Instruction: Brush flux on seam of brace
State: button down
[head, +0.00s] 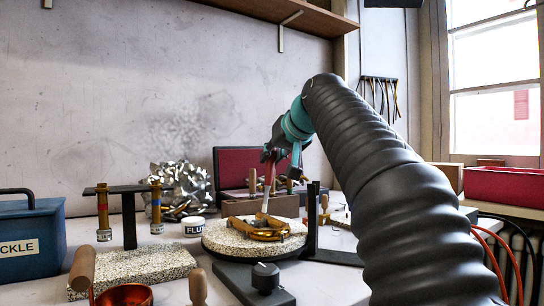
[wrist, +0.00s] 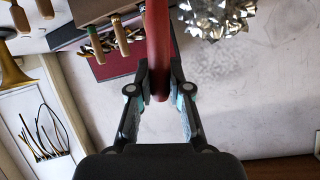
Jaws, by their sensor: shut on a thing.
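My gripper (head: 281,150) is shut on a red-handled brush (head: 268,173). The handle also shows between the fingers in the wrist view (wrist: 158,50). The brush points down, slightly tilted, with its pale lower end at the brass brace piece (head: 262,232). I cannot tell whether the tip touches the brass. The brass lies on a round speckled turntable (head: 228,240). The seam is too small to make out. A white jar labelled FLU (head: 193,227) stands left of the turntable. The brush tip is out of the wrist view.
A dark upright post (head: 312,215) stands right of the turntable. Behind are a tool block (head: 262,206), a red-lined case (head: 230,163) and crumpled foil (head: 180,187). At left are a speckled slab (head: 130,268), a copper bowl (head: 124,295) and a blue box (head: 30,240).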

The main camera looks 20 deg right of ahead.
jog(key=shift+f, duration=0.4)
dwell(0.3)
dwell(0.8)
notch_tip(320, 180, up, 9)
jog(key=p, duration=0.8)
jog(key=shift+r+p, duration=0.1)
jog(key=shift+p, duration=0.25)
dwell(0.6)
